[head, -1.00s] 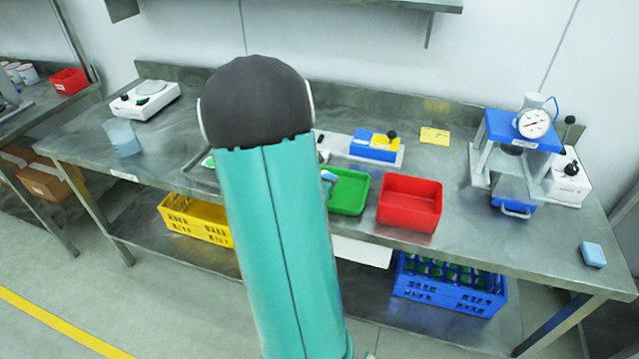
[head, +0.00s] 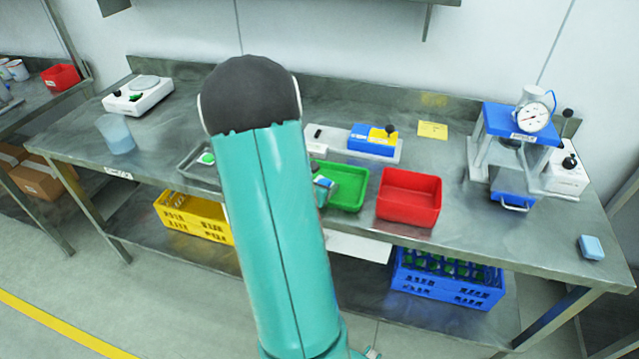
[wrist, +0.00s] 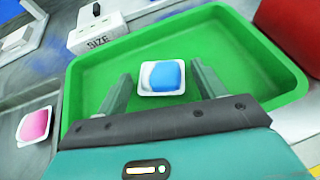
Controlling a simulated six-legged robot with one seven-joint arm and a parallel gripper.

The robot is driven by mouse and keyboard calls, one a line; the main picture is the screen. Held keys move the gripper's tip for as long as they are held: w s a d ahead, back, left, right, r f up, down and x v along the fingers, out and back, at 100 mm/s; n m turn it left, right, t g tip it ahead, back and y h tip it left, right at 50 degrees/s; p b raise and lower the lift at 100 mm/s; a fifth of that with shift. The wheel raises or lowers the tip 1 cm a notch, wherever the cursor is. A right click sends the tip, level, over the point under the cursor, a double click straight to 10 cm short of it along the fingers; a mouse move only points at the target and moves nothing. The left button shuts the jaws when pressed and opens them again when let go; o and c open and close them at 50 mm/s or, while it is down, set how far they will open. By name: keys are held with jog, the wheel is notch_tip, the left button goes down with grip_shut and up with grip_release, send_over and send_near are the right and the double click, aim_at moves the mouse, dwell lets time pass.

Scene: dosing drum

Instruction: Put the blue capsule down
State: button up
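The blue capsule (wrist: 162,76), in a small white square holder, lies in the green tray (wrist: 235,55) in the wrist view. My gripper (wrist: 160,78) has its two grey fingers on either side of it, with a narrow gap showing on both sides, so it looks open. In the head view the green tray (head: 349,204) stands on the bench, left of a red bin. My arm covers most of the gripper there, and only a small part shows at the tray's left edge.
A red bin (head: 408,198) stands close to the right of the tray. A pink capsule (wrist: 36,126) in a white holder lies outside the tray, at left. A white base with a blue and yellow block (head: 373,141) sits behind. A gauge press (head: 515,150) stands at right.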

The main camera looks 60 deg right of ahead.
jog(key=shift+w+a+r, duration=0.1)
jog(key=shift+r, duration=0.1)
jog(key=w+a+r+m+t+y, duration=0.1)
jog(key=a+r+m+y, duration=0.3)
jog(key=a, duration=1.2)
jog(key=w+a+r+m+t+y, duration=0.1)
jog(key=a+r+m+t+y, duration=0.2)
jog(key=a+r+m, duration=0.4)
jog(key=w+a+r+m+t+y, duration=0.1)
jog(key=a+r+m+y, duration=0.4)
jog(key=a, duration=2.1)
notch_tip(320, 180, up, 6)
jog(key=shift+w+f+m+t+y, duration=0.15)
jog(key=shift+m+t+y, duration=0.3)
jog(key=shift+m, duration=0.35)
